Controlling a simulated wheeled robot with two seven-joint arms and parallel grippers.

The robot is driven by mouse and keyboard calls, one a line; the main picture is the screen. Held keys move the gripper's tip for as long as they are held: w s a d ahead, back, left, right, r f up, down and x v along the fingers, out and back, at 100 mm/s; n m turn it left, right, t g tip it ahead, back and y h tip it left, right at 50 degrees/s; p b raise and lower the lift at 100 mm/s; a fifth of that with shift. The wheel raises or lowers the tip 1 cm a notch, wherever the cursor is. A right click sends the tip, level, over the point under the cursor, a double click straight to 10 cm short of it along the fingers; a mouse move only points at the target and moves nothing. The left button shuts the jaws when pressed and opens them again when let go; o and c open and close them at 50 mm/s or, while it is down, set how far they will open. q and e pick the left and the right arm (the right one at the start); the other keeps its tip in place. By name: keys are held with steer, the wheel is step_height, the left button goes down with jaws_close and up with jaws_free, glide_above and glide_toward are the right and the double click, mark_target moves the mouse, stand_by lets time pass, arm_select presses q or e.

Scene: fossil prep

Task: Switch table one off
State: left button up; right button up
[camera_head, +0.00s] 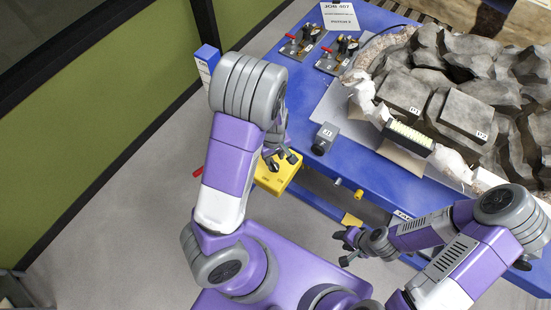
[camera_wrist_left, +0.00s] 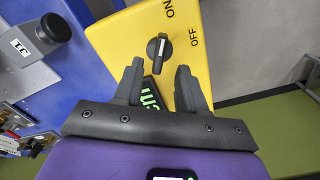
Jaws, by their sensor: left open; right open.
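A yellow control box (camera_head: 277,177) stands at the near edge of the blue table (camera_head: 343,171). In the left wrist view, the yellow box (camera_wrist_left: 130,40) carries a black rotary knob (camera_wrist_left: 158,48) with a white mark, and the words ON and OFF beside it. The mark points roughly up in that picture, on the ON side. A green-lit display (camera_wrist_left: 150,95) is partly hidden behind my fingers. My left gripper (camera_wrist_left: 158,72) is open, its fingertips on either side below the knob and apart from it. My right gripper (camera_head: 348,246) is open and empty, low in front of the table.
Grey rock blocks (camera_head: 403,92) fill the table's right side. A small labelled grey device (camera_head: 325,138) stands near the yellow box. Red-handled valve fittings (camera_head: 300,42) and a job sign (camera_head: 339,16) are at the back. Grey floor (camera_head: 110,200) is clear at the left.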

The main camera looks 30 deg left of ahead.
mark_target(274, 163)
arm_select(q)
step_height(274, 163, down, 4)
steer(key=shift+f+b, duration=0.1)
steer(key=shift+b, duration=0.2)
jaws_close()
